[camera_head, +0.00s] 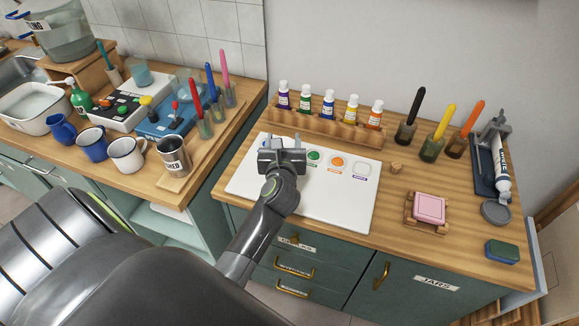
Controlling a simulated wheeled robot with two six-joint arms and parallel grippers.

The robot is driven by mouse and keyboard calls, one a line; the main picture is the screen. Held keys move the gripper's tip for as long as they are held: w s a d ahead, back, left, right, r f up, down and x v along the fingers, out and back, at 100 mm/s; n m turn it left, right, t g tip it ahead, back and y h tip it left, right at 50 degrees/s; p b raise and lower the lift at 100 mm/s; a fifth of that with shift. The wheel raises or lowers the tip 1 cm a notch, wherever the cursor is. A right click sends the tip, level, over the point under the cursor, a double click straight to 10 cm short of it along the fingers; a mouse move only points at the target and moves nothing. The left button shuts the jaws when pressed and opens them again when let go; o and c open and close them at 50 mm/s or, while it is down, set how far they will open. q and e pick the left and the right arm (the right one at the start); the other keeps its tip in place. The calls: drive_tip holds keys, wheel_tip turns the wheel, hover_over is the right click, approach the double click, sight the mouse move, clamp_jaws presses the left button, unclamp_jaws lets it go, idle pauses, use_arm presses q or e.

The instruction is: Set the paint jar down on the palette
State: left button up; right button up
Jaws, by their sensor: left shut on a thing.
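The palette (335,205) is a white board lying flat on the right wooden counter, with a row of coloured round spots and small labels near its far side. My left gripper (282,148) is over the far left part of the palette, seen from behind. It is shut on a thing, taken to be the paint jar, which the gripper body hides. I cannot tell whether the jar touches the palette. My right gripper is not in view.
A wooden rack (326,128) of several paint bottles stands just behind the palette. A small wooden block (396,168) and a pink pad on a stand (429,208) are to its right. Mugs and a metal tin (173,157) stand on the left counter, across a gap.

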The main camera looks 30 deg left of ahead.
use_arm(q)
wheel_tip(320, 180, down, 2)
drive_tip(key=shift+f, duration=0.1)
wheel_tip(320, 180, down, 3)
drive_tip(key=shift+f+b, duration=0.1)
drive_tip(key=shift+b, duration=0.3)
drive_tip(key=shift+f, duration=0.2)
drive_tip(key=shift+f, duration=0.15)
drive_tip(key=o, duration=1.5)
